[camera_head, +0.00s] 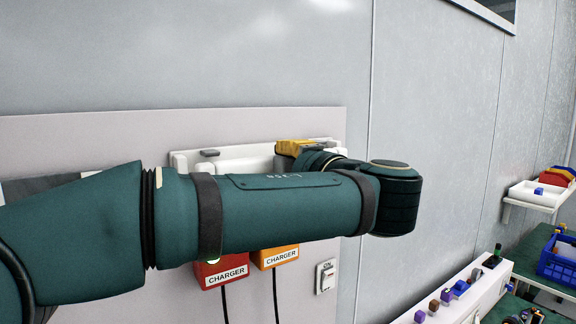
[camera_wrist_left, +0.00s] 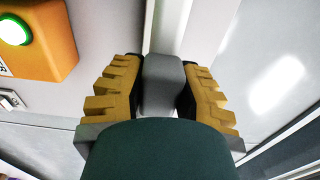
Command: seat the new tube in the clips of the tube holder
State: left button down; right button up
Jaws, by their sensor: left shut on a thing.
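My left gripper (camera_head: 295,147) is at the right end of the white tube holder (camera_head: 182,161) on the wall panel; in the head view mainly a yellow finger shows. In the left wrist view the yellow fingers (camera_wrist_left: 162,72) are shut on a grey block (camera_wrist_left: 163,92). A pale strip (camera_wrist_left: 170,25) runs on beyond the block. I cannot tell whether the block belongs to the new tube, nor whether any tube sits in the clips. My left arm hides the lower part of the holder. A grey piece (camera_head: 210,153) shows at the holder's upper left. My right gripper is not in view.
Below my arm hang a red charger (camera_head: 222,272) and an orange charger (camera_head: 275,257) with cables. A white ON switch (camera_head: 326,276) is beside them. At the right are a white ledge with small blocks (camera_head: 455,297), a shelf tray (camera_head: 535,196) and a blue crate (camera_head: 558,265).

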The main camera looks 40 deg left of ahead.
pick_arm(q)
jog(key=shift+a, duration=0.2)
jog(key=shift+x, duration=1.35)
jog(key=shift+w, duration=0.1)
jog(key=shift+b, duration=0.45)
jog(key=shift+a, duration=0.1)
jog(key=shift+w+a, duration=0.2)
jog(key=shift+a, duration=0.4)
